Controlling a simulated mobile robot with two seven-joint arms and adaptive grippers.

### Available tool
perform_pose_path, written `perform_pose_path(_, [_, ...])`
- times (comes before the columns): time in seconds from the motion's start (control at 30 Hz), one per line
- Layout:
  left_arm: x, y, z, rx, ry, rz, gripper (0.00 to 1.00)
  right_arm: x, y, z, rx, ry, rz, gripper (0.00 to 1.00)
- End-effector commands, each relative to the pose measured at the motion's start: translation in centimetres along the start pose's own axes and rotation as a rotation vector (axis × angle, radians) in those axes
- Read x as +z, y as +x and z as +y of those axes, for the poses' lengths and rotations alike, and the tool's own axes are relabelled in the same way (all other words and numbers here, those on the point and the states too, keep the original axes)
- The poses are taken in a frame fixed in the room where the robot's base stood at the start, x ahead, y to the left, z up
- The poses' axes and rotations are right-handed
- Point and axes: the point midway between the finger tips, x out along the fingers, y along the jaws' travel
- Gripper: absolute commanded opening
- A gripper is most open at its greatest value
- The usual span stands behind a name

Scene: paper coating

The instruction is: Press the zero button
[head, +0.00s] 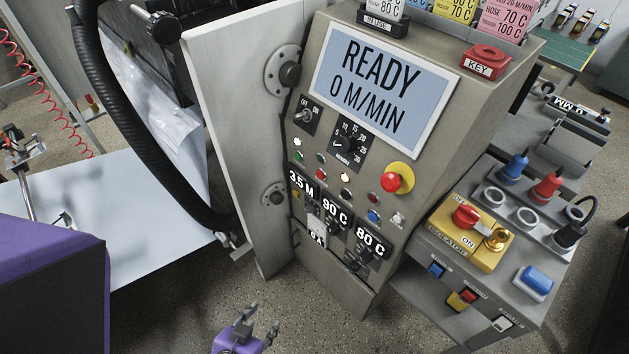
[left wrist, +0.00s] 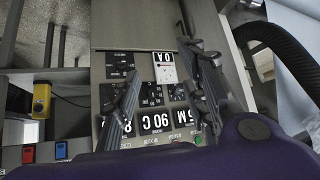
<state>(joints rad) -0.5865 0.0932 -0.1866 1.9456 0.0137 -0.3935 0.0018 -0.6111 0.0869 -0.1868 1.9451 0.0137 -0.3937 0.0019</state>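The grey control panel (head: 335,180) carries a screen (head: 375,75) reading "READY 0 M/MIN". Below it are knobs, a red emergency button (head: 391,182), and small lit, green, red and blue buttons. The blue button (head: 373,216) and a white control (head: 398,219) sit at the right of the lower rows; their labels are too small to read, so I cannot tell which is zero. My left gripper (head: 263,317) is open and empty, low in front of the panel. In the left wrist view its fingers (left wrist: 160,64) are spread before the displays, which appear upside down.
A yellow isolator box (head: 465,245) with a red knob stands on a grey unit at the right, among plugs and sockets. A black hose (head: 120,130) and a tall light panel (head: 232,120) flank the left side. Speckled floor is open below the panel.

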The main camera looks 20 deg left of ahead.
Motion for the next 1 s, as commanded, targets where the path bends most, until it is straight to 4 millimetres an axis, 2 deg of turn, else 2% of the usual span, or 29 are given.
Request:
perform_pose_path(0.2, [0.12, -0.04, 0.24, 0.0, -0.01, -0.002, 0.39, -0.46, 0.23, -0.07, -0.002, -0.001, 0.008, 0.4])
perform_pose_path(0.5, [0.11, -0.04, 0.29, 0.0, -0.012, -0.002, 0.0, -0.94, 0.45, -0.13, -0.004, -0.003, 0.016, 0.4])
perform_pose_path(1.0, [0.32, -0.12, -0.17, -0.001, 0.005, -0.005, 0.0, -0.19, 0.1, 0.15, -0.001, -0.008, 0.003, 0.4])
